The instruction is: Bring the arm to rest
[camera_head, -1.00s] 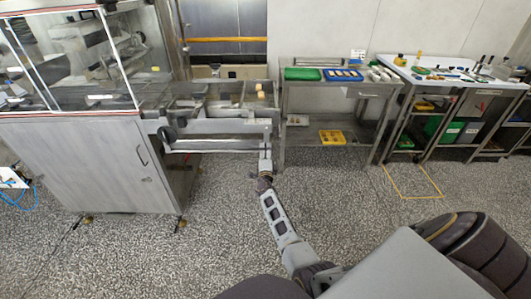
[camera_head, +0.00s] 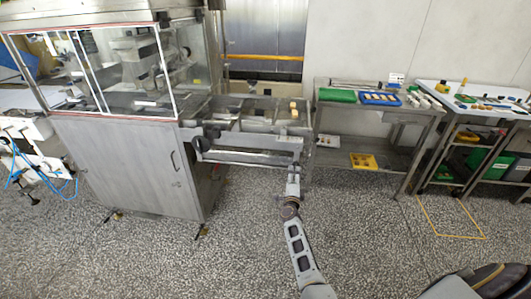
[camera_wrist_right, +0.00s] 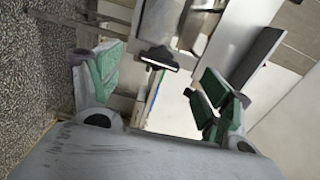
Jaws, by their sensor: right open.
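My right arm comes up from the bottom of the head view, and its gripper (camera_head: 293,178) is at the front of the steel machine's outfeed frame (camera_head: 250,158). I cannot tell in that view whether it touches the frame. In the right wrist view my right gripper (camera_wrist_right: 158,78) is open, with its two green-padded fingers wide apart and nothing held between them. My left gripper is not in view.
A glazed machine cabinet (camera_head: 130,165) stands at left. A small tan block (camera_head: 293,107) shows at the outfeed's right end. A steel table (camera_head: 375,110) holds a green tray (camera_head: 337,95) and a blue tray (camera_head: 380,98). Speckled floor (camera_head: 270,260) is open in front.

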